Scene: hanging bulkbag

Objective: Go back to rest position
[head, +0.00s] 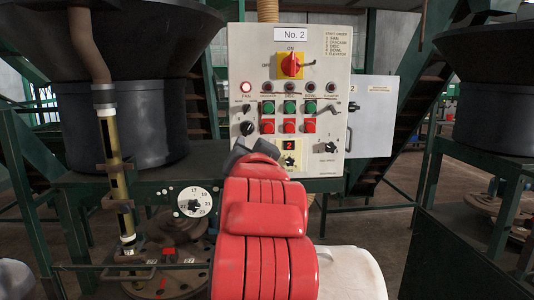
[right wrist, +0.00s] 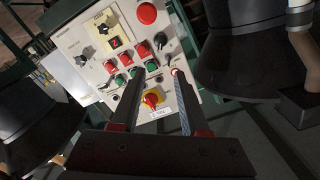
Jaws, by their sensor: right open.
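My right gripper (head: 246,151) is at the end of a red arm in the middle of the head view, in front of the lower left part of the control panel (head: 232,60). In the right wrist view, my right gripper (right wrist: 158,76) has its two dark fingers apart with nothing between them. The panel, seen upside down there, lies beyond the fingers; I cannot tell the exact gap. A red knob on a yellow plate (head: 291,65) sits under the "No. 2" label, its handle near upright. The lamp over "FAN" (head: 246,87) looks lit red. My left gripper is not in view.
A black hopper (head: 125,125) stands left of the panel, with a pipe and a numbered white dial (head: 194,202) near it. A grey box (head: 374,115) is right of the panel. Another black hopper (head: 497,110) and green frames flank the right side.

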